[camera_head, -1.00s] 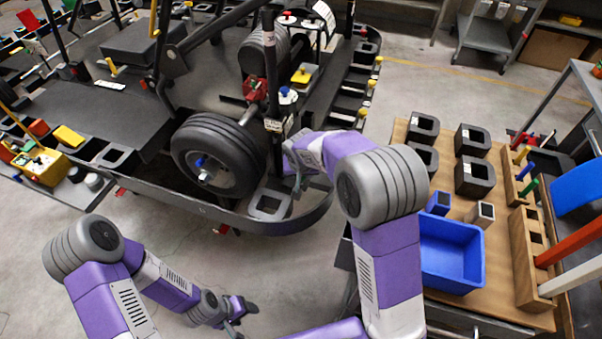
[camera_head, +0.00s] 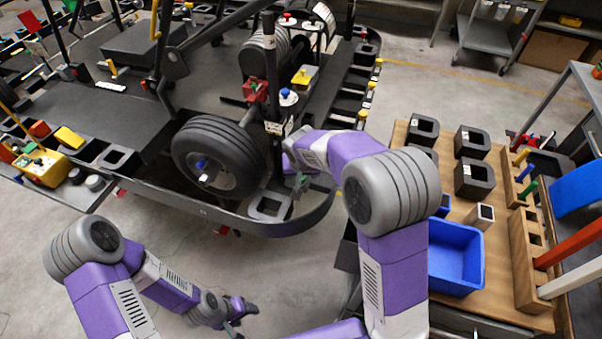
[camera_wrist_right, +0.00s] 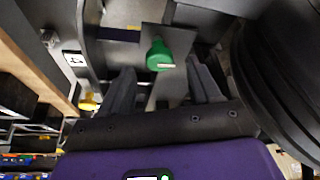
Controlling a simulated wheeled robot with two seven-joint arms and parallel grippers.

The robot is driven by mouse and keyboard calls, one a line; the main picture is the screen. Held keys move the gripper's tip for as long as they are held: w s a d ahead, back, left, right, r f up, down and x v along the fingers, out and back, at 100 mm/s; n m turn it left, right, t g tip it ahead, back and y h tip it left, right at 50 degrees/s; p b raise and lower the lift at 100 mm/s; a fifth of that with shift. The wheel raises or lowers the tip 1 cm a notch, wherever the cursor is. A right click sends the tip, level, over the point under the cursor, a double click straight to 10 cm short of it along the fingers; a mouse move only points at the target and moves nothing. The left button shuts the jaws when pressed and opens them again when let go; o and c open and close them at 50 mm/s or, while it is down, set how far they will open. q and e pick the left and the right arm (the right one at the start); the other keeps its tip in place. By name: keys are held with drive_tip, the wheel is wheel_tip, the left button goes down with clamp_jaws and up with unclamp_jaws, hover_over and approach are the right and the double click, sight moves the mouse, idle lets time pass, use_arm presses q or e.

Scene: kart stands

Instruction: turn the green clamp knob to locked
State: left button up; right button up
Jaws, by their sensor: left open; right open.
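The green clamp knob (camera_wrist_right: 160,56) shows in the right wrist view, in front of a grey plate. It has a rounded body with a pale mark near its lower edge. My right gripper (camera_wrist_right: 160,72) is open, with one dark finger on each side of the knob in the picture; I cannot tell whether either touches it. My left gripper (camera_head: 246,312) is open and empty over the floor at the lower middle, away from the kart.
The kart's black wheel (camera_head: 217,158) and curved bumper (camera_head: 235,217) are close to my right gripper. A wooden table (camera_head: 490,290) at the right bears a blue bin (camera_head: 455,256) and black blocks (camera_head: 474,180). Bare floor lies in front of the kart.

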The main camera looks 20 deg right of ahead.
drive_tip(key=v, duration=0.5)
drive_tip(key=shift+p, duration=0.35)
